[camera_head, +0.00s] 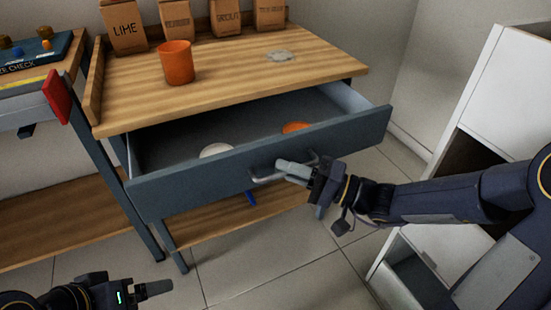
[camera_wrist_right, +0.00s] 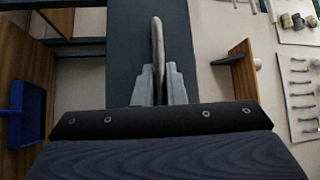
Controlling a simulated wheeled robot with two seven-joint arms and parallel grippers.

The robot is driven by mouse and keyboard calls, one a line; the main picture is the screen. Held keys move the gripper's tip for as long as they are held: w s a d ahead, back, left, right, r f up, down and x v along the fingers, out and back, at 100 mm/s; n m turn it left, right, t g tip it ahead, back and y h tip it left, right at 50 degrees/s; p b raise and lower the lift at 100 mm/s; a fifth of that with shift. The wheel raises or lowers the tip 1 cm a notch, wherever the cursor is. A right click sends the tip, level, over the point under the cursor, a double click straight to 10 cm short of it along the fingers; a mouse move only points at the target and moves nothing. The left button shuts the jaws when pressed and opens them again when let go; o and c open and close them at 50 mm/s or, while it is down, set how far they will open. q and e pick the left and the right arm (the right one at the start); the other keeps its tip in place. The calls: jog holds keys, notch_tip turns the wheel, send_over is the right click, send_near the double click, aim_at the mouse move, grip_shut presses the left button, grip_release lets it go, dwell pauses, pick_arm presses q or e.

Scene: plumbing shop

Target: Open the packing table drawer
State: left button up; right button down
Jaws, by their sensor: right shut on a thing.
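The packing table (camera_head: 235,75) has a wooden top and a grey-blue drawer (camera_head: 190,188) under it. The drawer stands pulled well out, with its inside showing. A white round thing (camera_head: 216,150) and an orange thing (camera_head: 295,127) lie in it. My right gripper (camera_head: 290,170) is shut on the drawer's metal handle (camera_head: 262,178). In the right wrist view, the handle (camera_wrist_right: 157,45) runs between the fingers, in front of the dark drawer front (camera_wrist_right: 122,50). My left gripper (camera_head: 150,289) is low at the left, away from the table; its finger gap is not clear.
An orange cup (camera_head: 176,63), a grey piece (camera_head: 281,56) and several brown paper bags (camera_head: 124,25) stand or lie on the tabletop. A white cabinet (camera_head: 500,90) stands at the right. A wooden lower shelf (camera_head: 215,222) lies under the drawer. Tiled floor (camera_head: 240,275) is clear in front.

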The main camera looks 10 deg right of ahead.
jog(key=s+d, duration=0.2)
jog(key=s, duration=0.4)
jog(key=shift+s+b, duration=0.15)
jog(key=shift+b, duration=0.2)
jog(key=c, duration=1.5)
grip_release()
jog(key=p+v, duration=0.1)
jog(key=v, duration=0.7)
jog(key=shift+a, duration=0.1)
